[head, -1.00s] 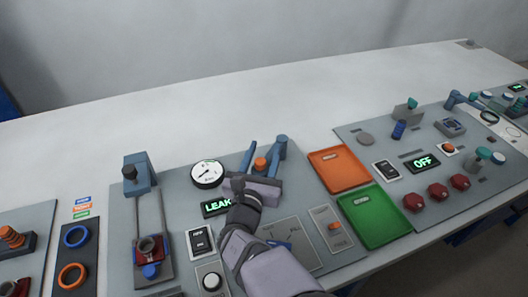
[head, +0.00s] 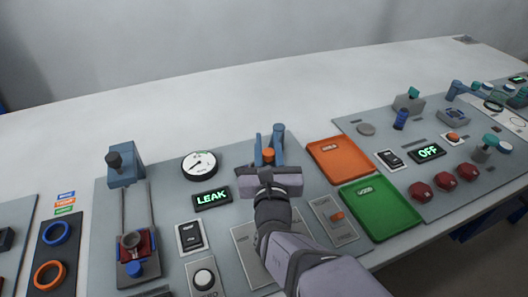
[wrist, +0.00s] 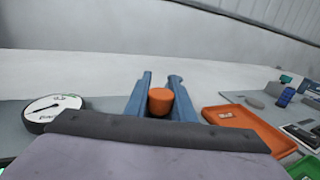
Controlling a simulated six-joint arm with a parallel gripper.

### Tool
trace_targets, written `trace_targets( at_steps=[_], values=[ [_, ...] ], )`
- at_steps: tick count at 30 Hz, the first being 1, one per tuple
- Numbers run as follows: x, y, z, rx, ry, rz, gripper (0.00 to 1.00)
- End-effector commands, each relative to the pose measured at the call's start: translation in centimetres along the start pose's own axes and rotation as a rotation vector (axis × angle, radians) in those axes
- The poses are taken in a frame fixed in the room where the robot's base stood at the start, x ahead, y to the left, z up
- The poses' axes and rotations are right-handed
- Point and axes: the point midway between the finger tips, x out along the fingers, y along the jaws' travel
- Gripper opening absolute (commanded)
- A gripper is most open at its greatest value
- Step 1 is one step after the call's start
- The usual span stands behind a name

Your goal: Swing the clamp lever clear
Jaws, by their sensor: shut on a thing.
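My gripper's body hides the panel just in front of the lever, and the lever's arm is mostly hidden.
A round gauge (head: 199,166) and a lit LEAK display (head: 212,198) lie left of the lever. An orange tray (head: 350,173) and a green tray (head: 400,225) lie to the right. A blue fixture (head: 122,177) stands at the left. The white table behind is clear.

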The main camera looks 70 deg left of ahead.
Motion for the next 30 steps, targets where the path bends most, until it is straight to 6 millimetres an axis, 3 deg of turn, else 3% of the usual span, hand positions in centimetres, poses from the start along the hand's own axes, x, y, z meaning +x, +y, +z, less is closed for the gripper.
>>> trace_targets(
  at_steps=[11, 12, 14, 25, 30],
  values=[
    [-0.1, -0.3, 0.3, -0.001, -0.004, 0.01, 0.0],
    [-0.1, -0.3, 0.3, -0.001, -0.004, 0.01, 0.27],
    [-0.1, -0.3, 0.3, -0.001, -0.003, 0.01, 0.41],
    [-0.3, -0.2, 0.1, -0.001, 0.0, 0.012, 0.41],
    [-1.4, -0.1, 0.1, -0.001, 0.0, 0.013, 0.41]
  ],
)
